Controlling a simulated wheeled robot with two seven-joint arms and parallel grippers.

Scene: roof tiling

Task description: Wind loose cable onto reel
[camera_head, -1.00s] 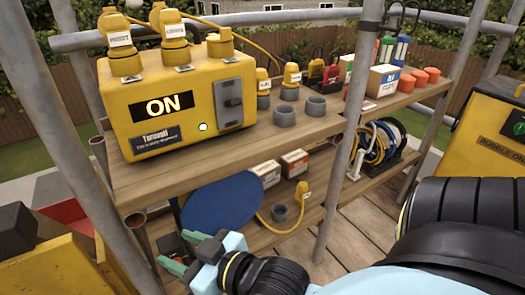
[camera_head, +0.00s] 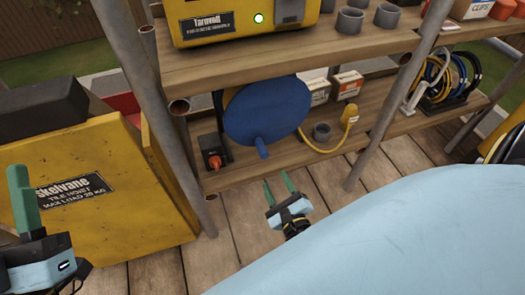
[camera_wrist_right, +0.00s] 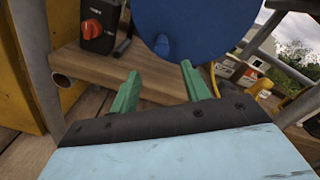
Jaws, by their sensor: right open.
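The reel (camera_head: 267,108) shows a round blue flange on the lower shelf, with a blue crank handle (camera_head: 261,147) sticking out near its bottom edge. Loose yellow cable (camera_head: 318,150) runs from the reel's right side along the shelf to a yellow plug (camera_head: 350,114). My right gripper (camera_head: 278,184) is open and empty, in front of and below the handle. In the right wrist view the handle (camera_wrist_right: 163,46) appears beyond and between the open fingertips (camera_wrist_right: 160,74), apart from them. My left gripper (camera_head: 22,200) is at the lower left; its finger gap is unclear.
A black box with a red knob (camera_head: 214,158) stands left of the reel. Scaffold poles (camera_head: 408,90) rise beside the shelves. A yellow tile hoist (camera_head: 100,190) stands at left.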

